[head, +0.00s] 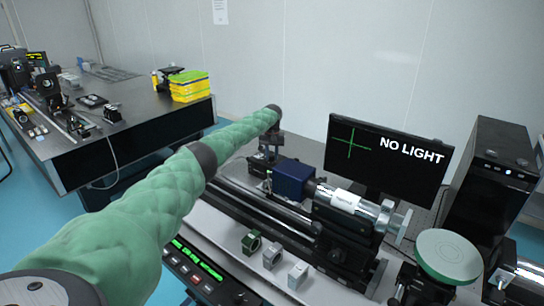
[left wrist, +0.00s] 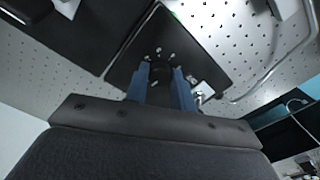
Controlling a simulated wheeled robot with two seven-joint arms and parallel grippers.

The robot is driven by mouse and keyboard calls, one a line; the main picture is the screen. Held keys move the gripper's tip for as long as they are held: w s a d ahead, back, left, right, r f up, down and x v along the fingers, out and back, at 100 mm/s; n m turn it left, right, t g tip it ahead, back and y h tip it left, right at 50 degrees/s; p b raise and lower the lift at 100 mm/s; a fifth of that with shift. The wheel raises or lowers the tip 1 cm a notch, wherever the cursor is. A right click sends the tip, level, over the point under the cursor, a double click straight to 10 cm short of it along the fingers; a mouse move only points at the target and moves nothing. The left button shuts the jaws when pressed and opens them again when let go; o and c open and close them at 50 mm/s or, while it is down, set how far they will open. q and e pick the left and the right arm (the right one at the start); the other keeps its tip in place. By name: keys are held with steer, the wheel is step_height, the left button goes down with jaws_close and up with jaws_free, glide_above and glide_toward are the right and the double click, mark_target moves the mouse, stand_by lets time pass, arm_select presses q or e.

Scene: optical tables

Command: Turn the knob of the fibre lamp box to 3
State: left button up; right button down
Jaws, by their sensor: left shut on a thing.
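In the left wrist view my left gripper (left wrist: 161,78) has its two blue fingers on either side of a round black knob (left wrist: 161,68), shut on it. The knob sits on the flat black face of the fibre lamp box (left wrist: 205,45), with several small white marks around it. The fingers hide part of the knob and some marks, so I cannot read its setting. In the head view my green left arm reaches up and away from the lower left to a dark wrist. The lamp box is not clearly visible there. My right gripper is not in view.
A monitor (head: 388,158) reads NO LIGHT and shows a green cross. A rail carries a blue box (head: 293,180) and a metal cylinder (head: 350,203). Small mounts (head: 272,254) stand in front. A second optical table (head: 150,112) is at the left. A perforated surface (left wrist: 235,30) surrounds the lamp box.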

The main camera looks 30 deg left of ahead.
arm_select(q)
steer(key=shift+f+m, duration=0.1)
steer(key=shift+m, duration=0.3)
steer(key=m+b, duration=0.2)
steer(key=m, duration=0.1)
steer(key=m+b, duration=0.1)
steer(key=m, duration=0.2)
steer(key=m+b, duration=0.1)
steer(key=m, duration=0.3)
steer(key=shift+m, duration=1.2)
steer(key=m+b, duration=0.1)
steer(key=m, duration=0.2)
steer(key=shift+m, duration=0.3)
steer(key=m, duration=0.2)
steer(key=shift+m, duration=0.4)
steer(key=shift+r+m, duration=0.2)
steer(key=shift+m, duration=0.7)
steer(key=m+b, duration=0.1)
steer(key=m, duration=0.2)
steer(key=shift+m, duration=0.8)
steer(key=shift+r, duration=0.1)
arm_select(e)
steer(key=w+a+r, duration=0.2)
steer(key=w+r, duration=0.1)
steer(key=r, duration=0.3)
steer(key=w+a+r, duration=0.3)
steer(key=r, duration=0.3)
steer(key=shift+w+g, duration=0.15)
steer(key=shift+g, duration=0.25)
